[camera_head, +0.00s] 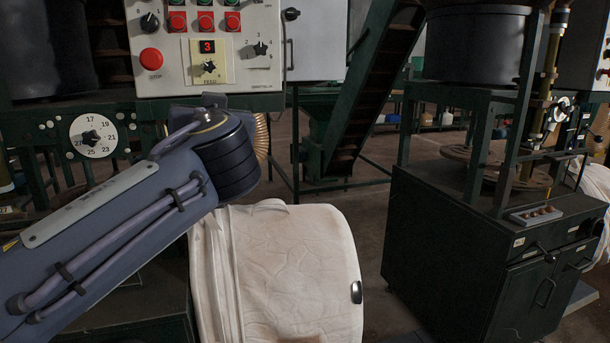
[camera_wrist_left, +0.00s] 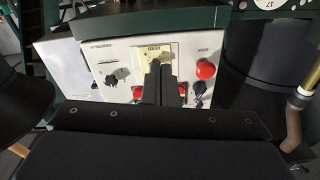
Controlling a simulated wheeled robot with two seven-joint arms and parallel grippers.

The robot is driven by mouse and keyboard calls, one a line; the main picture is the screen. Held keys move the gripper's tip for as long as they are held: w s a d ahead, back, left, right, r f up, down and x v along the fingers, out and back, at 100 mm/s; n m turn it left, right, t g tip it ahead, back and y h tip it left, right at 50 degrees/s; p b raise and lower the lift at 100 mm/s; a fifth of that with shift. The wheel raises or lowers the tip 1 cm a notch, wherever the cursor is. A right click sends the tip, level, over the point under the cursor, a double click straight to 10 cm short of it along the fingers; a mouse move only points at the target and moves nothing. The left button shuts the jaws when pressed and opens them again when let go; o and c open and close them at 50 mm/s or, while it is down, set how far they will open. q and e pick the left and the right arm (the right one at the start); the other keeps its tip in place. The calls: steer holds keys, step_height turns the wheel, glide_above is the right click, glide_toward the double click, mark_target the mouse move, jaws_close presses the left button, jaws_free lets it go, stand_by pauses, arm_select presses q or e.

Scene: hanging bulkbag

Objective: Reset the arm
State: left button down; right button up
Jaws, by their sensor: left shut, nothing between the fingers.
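My left arm reaches in from the left in the head view and ends there at a dark round joint; the gripper itself does not show in that view. In the left wrist view my left gripper (camera_wrist_left: 161,70) is shut and empty, its two dark fingers together. They overlap the upside-down white control panel (camera_wrist_left: 124,62) in that view; I cannot tell the distance. The panel (camera_head: 166,78) in the head view carries red and green buttons, a red stop button (camera_head: 151,60) and a knob under a red display reading 3. My right gripper is out of view.
A numbered dial (camera_head: 94,136) is on the green frame at left. A dark green machine cabinet (camera_head: 480,250) stands at right. Some floor between bag and cabinet is clear.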

arm_select(q)
steer(key=s+a+f+g+h, duration=0.1)
steer(key=s+a+f+g, duration=0.2)
steer(key=f, duration=0.4)
steer(key=s+a+f+m+g+h, duration=0.1)
steer(key=s+a+f+g, duration=0.15)
steer(key=a+f, duration=0.35)
steer(key=s+a+f+g+h, duration=0.1)
steer(key=s+a+f+g, duration=0.15)
steer(key=f, duration=0.55)
steer(key=s+d+f+g+h, duration=0.2)
steer(key=s+d+f+h, duration=0.15)
steer(key=s+f, duration=0.7)
steer(key=s+d+f+g+h, duration=0.2)
steer(key=s+d+f+h, duration=0.15)
steer(key=s+f, duration=0.75)
step_height(320, 180, up, 24)
steer(key=s+p, duration=0.1)
steer(key=p, duration=2.2)
steer(key=shift+a, duration=0.35)
